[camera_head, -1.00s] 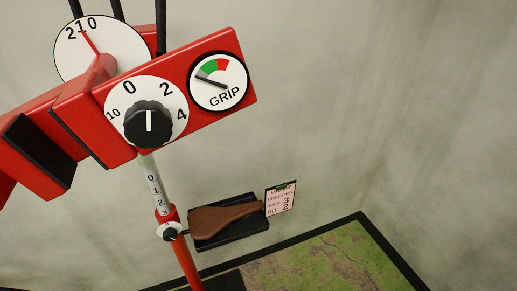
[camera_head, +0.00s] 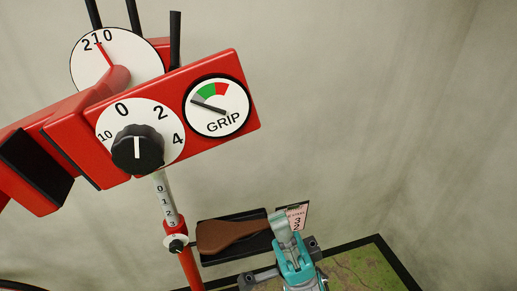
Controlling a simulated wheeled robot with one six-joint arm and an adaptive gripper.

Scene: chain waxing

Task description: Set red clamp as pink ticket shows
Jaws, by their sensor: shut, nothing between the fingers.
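The red clamp (camera_head: 210,78) stands at the upper left on a post (camera_head: 166,200) with a 0 to 3 scale. Its black knob (camera_head: 137,155) has a white mark pointing up, between 0 and 2. The GRIP gauge (camera_head: 217,107) has its needle in the grey zone, left of green. The red pointer of the tilt dial (camera_head: 135,66) is near 1. A small black knob (camera_head: 176,246) sits on the red collar at the scale's lower end, near 3. The pink ticket (camera_head: 297,218) shows 3 and 2, partly hidden. My teal gripper (camera_head: 281,217) is shut and empty in front of it.
A brown saddle (camera_head: 225,237) lies on a black tray (camera_head: 212,260) by the wall, left of my gripper. A green mat (camera_head: 368,272) with a black border lies below right. The space right of the clamp is clear.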

